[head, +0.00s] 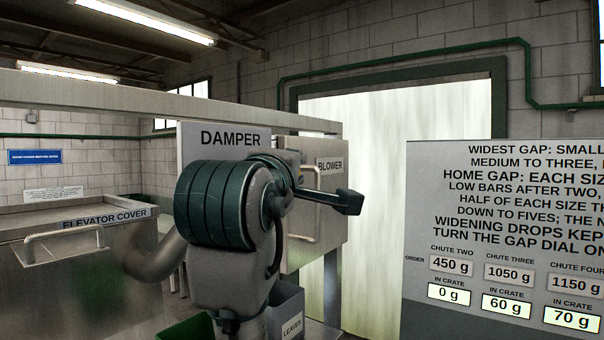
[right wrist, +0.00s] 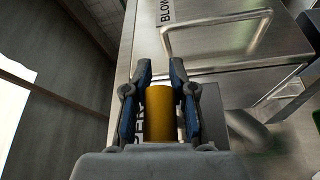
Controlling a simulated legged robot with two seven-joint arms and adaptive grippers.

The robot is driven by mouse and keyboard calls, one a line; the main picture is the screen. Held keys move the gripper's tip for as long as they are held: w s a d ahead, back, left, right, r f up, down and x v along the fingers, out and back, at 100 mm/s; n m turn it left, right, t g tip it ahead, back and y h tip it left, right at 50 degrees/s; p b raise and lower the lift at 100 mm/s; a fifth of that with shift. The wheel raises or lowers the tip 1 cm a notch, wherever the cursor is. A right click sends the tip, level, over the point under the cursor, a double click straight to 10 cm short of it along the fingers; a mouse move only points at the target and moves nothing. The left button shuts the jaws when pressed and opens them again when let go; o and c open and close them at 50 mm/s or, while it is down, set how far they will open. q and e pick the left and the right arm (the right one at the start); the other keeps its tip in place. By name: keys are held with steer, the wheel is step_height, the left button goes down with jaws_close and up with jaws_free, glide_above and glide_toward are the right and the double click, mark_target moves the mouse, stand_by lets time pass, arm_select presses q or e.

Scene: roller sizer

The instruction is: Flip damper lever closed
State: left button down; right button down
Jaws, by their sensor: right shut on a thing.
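The grey panel marked DAMPER (head: 229,139) stands in the middle of the head view, its lower part hidden behind my arm. In the right wrist view my right gripper (right wrist: 159,95) has its two fingers on either side of a yellow cylindrical grip (right wrist: 160,112), apparently the damper lever's handle. The fingers are shut on it. A lettered surface shows partly behind the grip. The rest of the lever is hidden, so its position cannot be told. In the head view the grip cannot be made out. My left gripper is in neither view.
The metal box marked BLOWER (head: 328,190), with a bar handle (right wrist: 217,30), is close to my right gripper. The elevator cover (head: 95,235) with its handle is at left. A bin marked LEAVES (head: 291,318) is below my arm. A sign board (head: 440,200) stands at right.

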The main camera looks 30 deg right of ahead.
steer(key=shift+w+a+r+n+g+y+p, duration=0.15)
steer(key=shift+r+n+p, duration=0.15)
steer(key=shift+n, duration=0.4)
steer(key=shift+w+a+r+n+g+y+p, duration=0.1)
steer(key=shift+w+r+n+g+y+p, duration=0.15)
steer(key=shift+n, duration=0.45)
steer(key=shift+w+a+r+n+g+y+p, duration=0.15)
steer(key=shift+n+p, duration=0.2)
steer(key=shift+n, duration=0.35)
